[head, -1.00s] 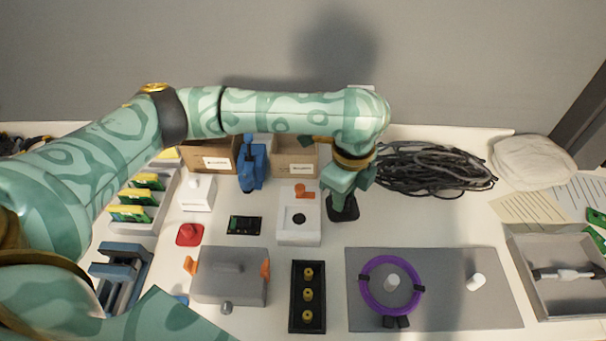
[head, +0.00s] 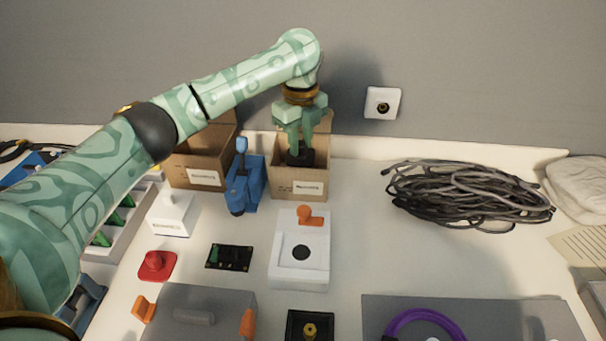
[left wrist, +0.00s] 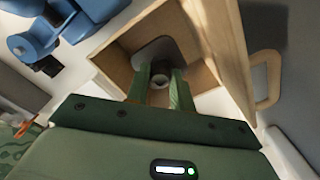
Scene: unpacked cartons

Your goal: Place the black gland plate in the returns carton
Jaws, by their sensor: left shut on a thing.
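The black gland plate (head: 300,157) hangs from my left gripper (head: 299,143), at the opening of the right-hand cardboard carton (head: 298,185). The left wrist view shows the gripper (left wrist: 160,88) shut on the plate's middle part, with the dark plate (left wrist: 155,50) beyond the fingers and the carton's walls (left wrist: 232,50) around it. I cannot tell whether the plate touches the carton floor. A second open carton (head: 195,170) stands to the left. Both cartons carry labels too small to read, so I cannot tell by label which is for returns. My right gripper is not in view.
A blue clamp-like tool (head: 243,182) stands between the cartons. A white box with an orange knob (head: 300,262) is in front. A dark cable coil (head: 462,196) lies to the right. The white table between the coil and the carton is clear.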

